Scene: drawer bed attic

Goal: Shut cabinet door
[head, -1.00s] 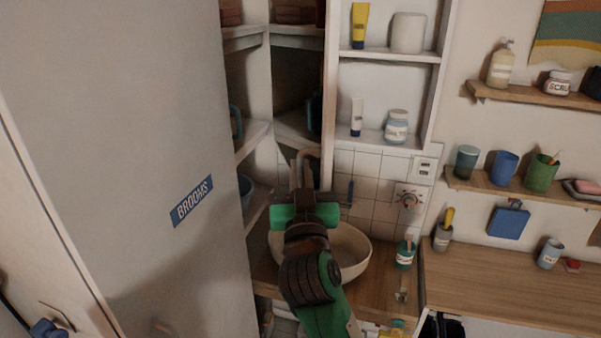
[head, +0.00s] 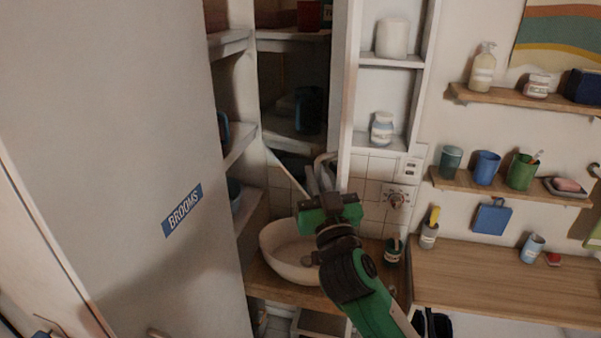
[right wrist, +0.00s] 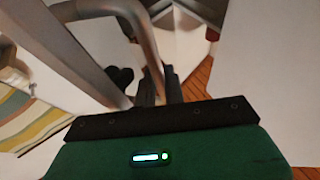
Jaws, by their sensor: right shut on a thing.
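My right gripper (head: 333,202) is shut on a curved metal handle (head: 323,168) low on the cabinet door. The handle also shows as a bent bar in the right wrist view (right wrist: 140,22), running down to my right fingers (right wrist: 152,88). The door (head: 292,85) appears as a dark, mirror-like panel left of the white open shelves. It stands at an angle to them; I cannot tell how wide its gap is. The white shelves (head: 390,62) hold a white jar and a labelled jar. My left gripper is not in view.
A cream basin (head: 282,250) stands on the wooden counter, left of my right gripper. A tall grey door marked BROOMS (head: 130,130) fills the left. Wall shelves (head: 520,188) with cups and a wooden worktop (head: 500,285) lie at the right.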

